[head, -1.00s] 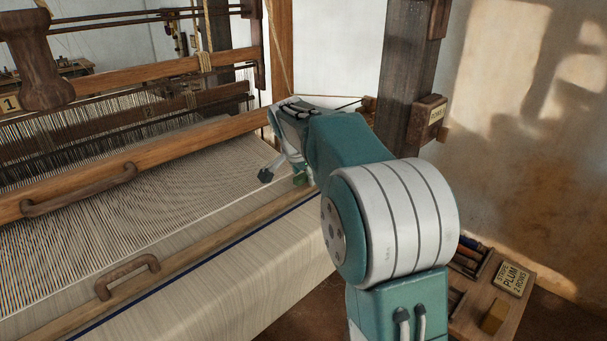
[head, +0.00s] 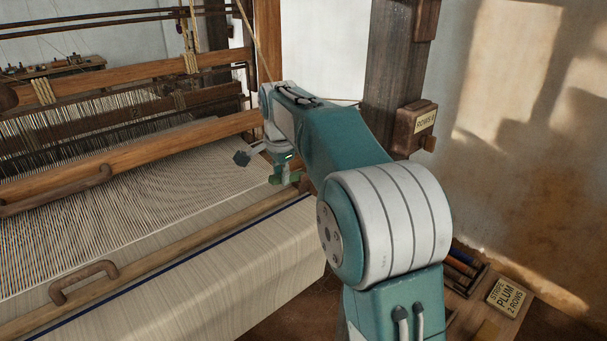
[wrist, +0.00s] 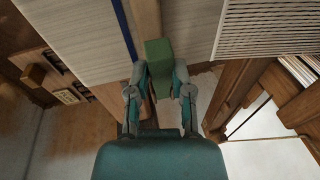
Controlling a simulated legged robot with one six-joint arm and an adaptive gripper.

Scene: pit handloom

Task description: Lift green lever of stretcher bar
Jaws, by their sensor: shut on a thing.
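The green lever (wrist: 158,56) is a block-shaped piece at the end of the wooden stretcher bar (wrist: 147,18), beside the cloth. My gripper (wrist: 160,75) is shut on it, with one finger on each side. In the head view my gripper (head: 284,172) hangs from the arm at the right end of the stretcher bar (head: 180,243), and only small green parts show there. The fingers and arm partly hide the lever, and its angle is hard to tell.
Cream cloth (head: 215,262) with a blue stripe lies in front of the bar, and white warp threads (head: 140,190) lie behind it. A dark post (head: 392,75) with a row sign (head: 425,121) stands right of my arm. A bench with a "Stripe plum" sign (head: 507,297) is lower right.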

